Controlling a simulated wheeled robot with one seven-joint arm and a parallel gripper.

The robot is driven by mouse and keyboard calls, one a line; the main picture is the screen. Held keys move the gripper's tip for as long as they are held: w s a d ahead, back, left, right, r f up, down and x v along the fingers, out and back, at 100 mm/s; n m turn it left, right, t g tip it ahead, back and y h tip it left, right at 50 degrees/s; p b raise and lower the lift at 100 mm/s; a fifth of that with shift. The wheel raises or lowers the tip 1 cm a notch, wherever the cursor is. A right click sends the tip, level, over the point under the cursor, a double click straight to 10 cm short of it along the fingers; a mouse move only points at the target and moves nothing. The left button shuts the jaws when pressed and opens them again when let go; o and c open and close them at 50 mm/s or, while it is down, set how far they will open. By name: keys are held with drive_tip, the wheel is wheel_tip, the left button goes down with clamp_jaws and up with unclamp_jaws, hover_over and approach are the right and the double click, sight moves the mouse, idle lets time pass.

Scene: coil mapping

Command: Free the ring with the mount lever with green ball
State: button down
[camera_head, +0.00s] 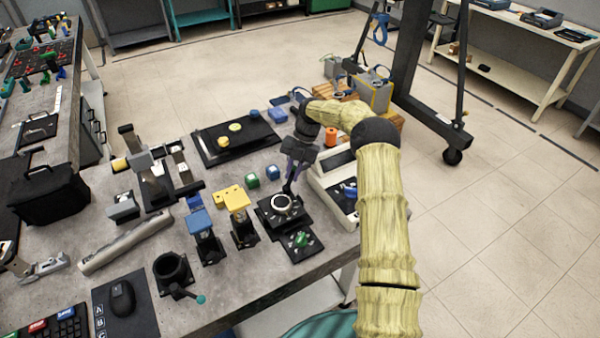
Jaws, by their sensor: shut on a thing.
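A pale ring (282,203) sits on a black square mount near the table's front right. My gripper (289,188) reaches down at the ring's far right edge and looks shut on its rim; the fingertips are small and partly hidden. A green piece (302,240) stands on a black plate just in front of the ring's mount; its exact shape is too small to tell. Farther left, a black round holder (172,268) has a lever ending in a teal-green ball (200,299), which points to the front right, well apart from my gripper.
Blue-topped (199,222) and yellow-topped (237,201) stands are left of the ring. Green and blue cubes (272,172) lie behind it. A pale device with dark panels (335,185) stands close on the right. A black tray (235,140) lies farther back.

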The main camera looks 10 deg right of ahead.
drive_tip(key=shift+w+d, duration=0.1)
idle(0.3)
drive_tip(key=c, duration=1.4)
unclamp_jaws()
drive_tip(key=p+v, duration=0.5)
drive_tip(key=v, duration=1)
drive_tip(key=shift+r+p, duration=0.3)
drive_tip(key=shift+p, duration=0.1)
drive_tip(key=p+v, duration=0.1)
drive_tip(key=p, duration=0.6)
drive_tip(key=shift+w+r, duration=0.15)
drive_tip(key=shift+r, duration=0.15)
